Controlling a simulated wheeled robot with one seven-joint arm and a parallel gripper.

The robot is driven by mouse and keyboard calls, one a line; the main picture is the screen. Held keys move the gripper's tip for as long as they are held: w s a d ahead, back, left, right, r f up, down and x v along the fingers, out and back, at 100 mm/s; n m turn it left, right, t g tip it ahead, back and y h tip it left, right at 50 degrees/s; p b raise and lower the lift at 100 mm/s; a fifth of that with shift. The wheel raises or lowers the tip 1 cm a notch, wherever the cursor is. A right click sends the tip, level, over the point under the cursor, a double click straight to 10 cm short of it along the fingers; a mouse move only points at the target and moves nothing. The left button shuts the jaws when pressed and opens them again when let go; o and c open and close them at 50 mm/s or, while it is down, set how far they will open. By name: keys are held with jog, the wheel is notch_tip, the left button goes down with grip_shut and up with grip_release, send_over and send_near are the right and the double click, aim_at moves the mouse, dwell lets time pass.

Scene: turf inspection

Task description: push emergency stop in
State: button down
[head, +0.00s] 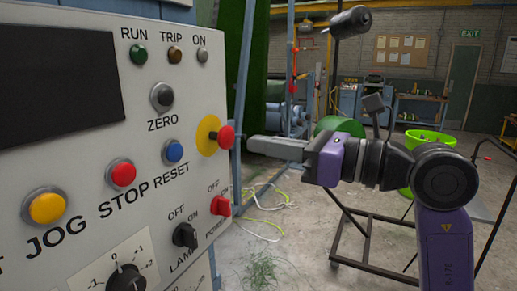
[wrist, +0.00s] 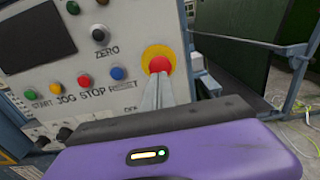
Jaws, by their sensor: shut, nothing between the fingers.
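The emergency stop is a red mushroom button (head: 226,137) on a yellow round plate (head: 207,134), at the right edge of the control panel in the head view. My gripper (head: 250,143) is shut and empty, its fingertips pointing at the button from the right. In the head view the tips are very close to the red cap; I cannot tell whether they touch. In the wrist view the red button (wrist: 159,64) shows just beyond the tips of the shut fingers (wrist: 160,84), on its yellow plate (wrist: 160,53).
The panel also carries a blue RESET button (head: 173,152), a red STOP button (head: 121,174), a yellow JOG button (head: 47,208), a ZERO knob (head: 162,97) and a red power switch (head: 222,204). A dark cart frame (head: 370,268) stands behind my arm.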

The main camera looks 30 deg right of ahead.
jog(key=b+v, duration=0.2)
jog(key=v, duration=0.8)
dwell(0.3)
